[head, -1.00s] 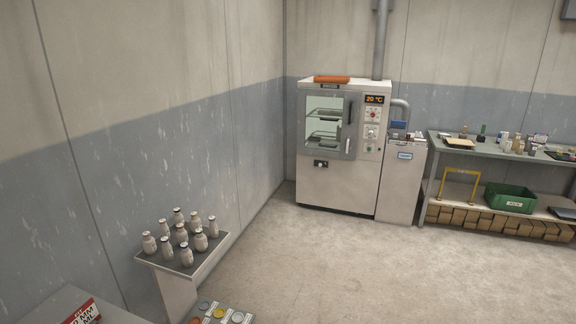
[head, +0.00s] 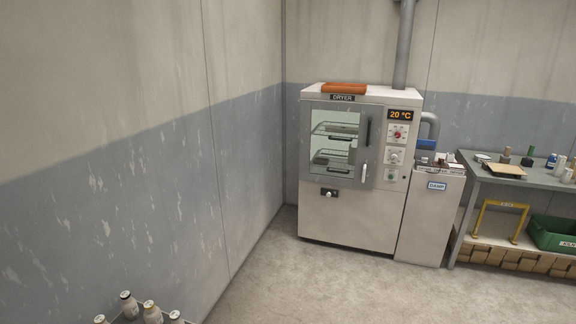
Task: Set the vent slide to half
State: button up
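The vent slide appears to be the small black plate with a light knob (head: 329,193), low on the front of the dryer, below its door; its exact setting is too small to read. The dryer (head: 350,226) is a pale cabinet labelled DRYER, standing near the corner. Its glass door (head: 310,150) looks shut, with wire racks behind the pane. A display (head: 401,114) reads 20 °C, above a red knob (head: 397,134) and a white dial (head: 394,157). My gripper is not in view.
A bin labelled DAMP (head: 428,215) stands against the dryer's right side. A workbench (head: 545,180) with several items and a green crate (head: 553,232) is at the right. Several bottles (head: 152,313) stand at the bottom left. The floor (head: 330,285) before the dryer is clear.

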aim_at(325, 192)
jog(key=i, duration=1.9)
jog(key=i+u, duration=0.1)
jog(key=i, duration=0.85)
jog(key=i+l+u, duration=0.1)
jog(key=i, duration=0.85)
jog(key=i+l+u, duration=0.15)
jog(key=i+l, duration=0.05)
jog(key=i, duration=0.1)
